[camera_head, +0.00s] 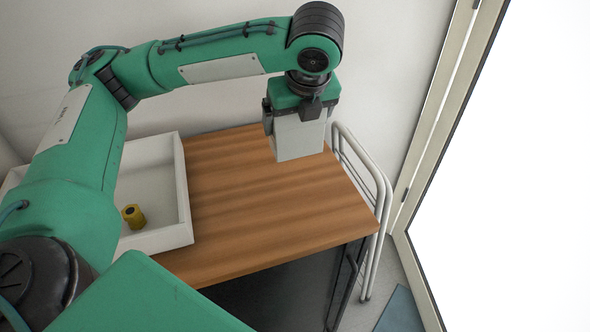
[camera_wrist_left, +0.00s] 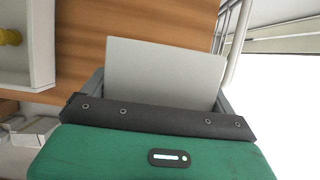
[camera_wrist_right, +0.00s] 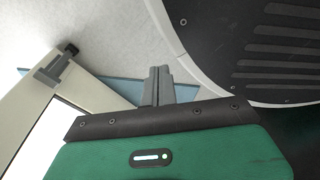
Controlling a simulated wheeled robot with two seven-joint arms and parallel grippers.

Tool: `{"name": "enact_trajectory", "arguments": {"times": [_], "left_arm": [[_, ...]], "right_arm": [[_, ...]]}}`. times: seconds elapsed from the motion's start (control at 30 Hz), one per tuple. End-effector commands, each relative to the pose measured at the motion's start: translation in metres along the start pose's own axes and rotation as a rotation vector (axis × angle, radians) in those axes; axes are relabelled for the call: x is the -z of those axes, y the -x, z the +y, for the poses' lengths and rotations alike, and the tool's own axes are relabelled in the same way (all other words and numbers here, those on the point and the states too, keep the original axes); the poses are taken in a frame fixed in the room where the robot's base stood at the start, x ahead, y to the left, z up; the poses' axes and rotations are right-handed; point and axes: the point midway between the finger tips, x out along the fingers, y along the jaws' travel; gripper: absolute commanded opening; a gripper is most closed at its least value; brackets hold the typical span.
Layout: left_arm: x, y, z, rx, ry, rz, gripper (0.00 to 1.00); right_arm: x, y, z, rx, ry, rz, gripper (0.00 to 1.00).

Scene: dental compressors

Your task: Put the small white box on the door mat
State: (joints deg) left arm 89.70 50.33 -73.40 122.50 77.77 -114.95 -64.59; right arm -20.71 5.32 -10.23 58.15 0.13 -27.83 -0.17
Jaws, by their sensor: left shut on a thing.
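The small white box (camera_head: 298,138) is held by my left gripper (camera_head: 298,118) above the right part of the wooden table. In the left wrist view, the box (camera_wrist_left: 165,75) sits between the two fingers, which press on its sides. A blue mat (camera_head: 400,312), which looks like the door mat, lies on the floor at the lower right, partly cut off by the frame. It also shows in part in the right wrist view (camera_wrist_right: 112,88). My right gripper (camera_wrist_right: 160,82) shows only in its own wrist view, with its fingers together and nothing between them.
The wooden table (camera_head: 270,205) has a white tray (camera_head: 180,190) at its left with a small yellow cylinder (camera_head: 133,216) inside. A white metal rail (camera_head: 378,200) stands at the table's right edge. A door frame (camera_head: 430,130) rises beside the mat.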

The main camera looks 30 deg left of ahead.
Motion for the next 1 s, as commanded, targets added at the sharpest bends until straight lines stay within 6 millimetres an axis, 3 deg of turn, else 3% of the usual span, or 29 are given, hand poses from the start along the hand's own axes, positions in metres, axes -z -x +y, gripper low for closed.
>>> {"name": "enact_trajectory", "arguments": {"times": [0.2,0.3,0.57,0.8,1.0], "left_arm": [[0.021,-0.050,0.001,-0.003,-0.002,0.001,0.64],[0.028,-0.065,0.001,-0.001,-0.001,0.001,0.64],[0.035,-0.083,0.000,-0.001,0.001,0.000,0.64],[0.048,-0.114,0.001,-0.001,0.000,0.000,0.64],[0.048,-0.115,0.000,0.001,0.001,-0.001,0.64]], "right_arm": [[0.013,0.005,-0.002,0.002,-0.003,0.003,0.00],[0.015,0.006,-0.002,0.002,-0.003,0.003,0.00],[0.018,0.007,-0.002,0.003,-0.003,0.005,0.00],[0.023,0.009,-0.002,0.003,-0.003,0.001,0.00],[0.029,0.012,-0.002,0.003,-0.004,0.011,0.00]]}}
